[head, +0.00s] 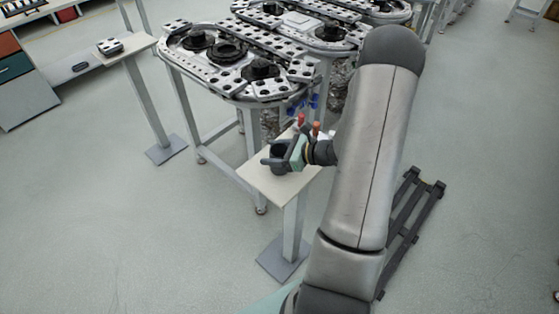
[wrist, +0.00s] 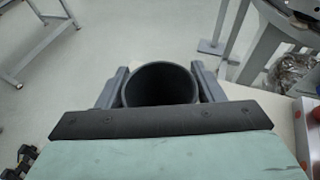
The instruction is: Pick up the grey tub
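The grey tub (wrist: 160,85) is a dark, round, open-topped container, and I look into its mouth in the wrist view. In the head view the tub (head: 279,160) is at the top of a small pale stand (head: 262,186), partly hidden by my gripper. My gripper (head: 272,158) is level with the tub, and in the wrist view its two fingers (wrist: 160,84) flank the tub closely, one on each side. I cannot tell whether the fingers press on the tub or leave a slight gap. The tub looks upright and empty.
A ring track table (head: 205,80) with dark round parts stands just behind the stand. Another small stand (head: 125,55) holding a small block is at the upper left. A dark rack (head: 412,225) lies on the floor at right. The floor at left is clear.

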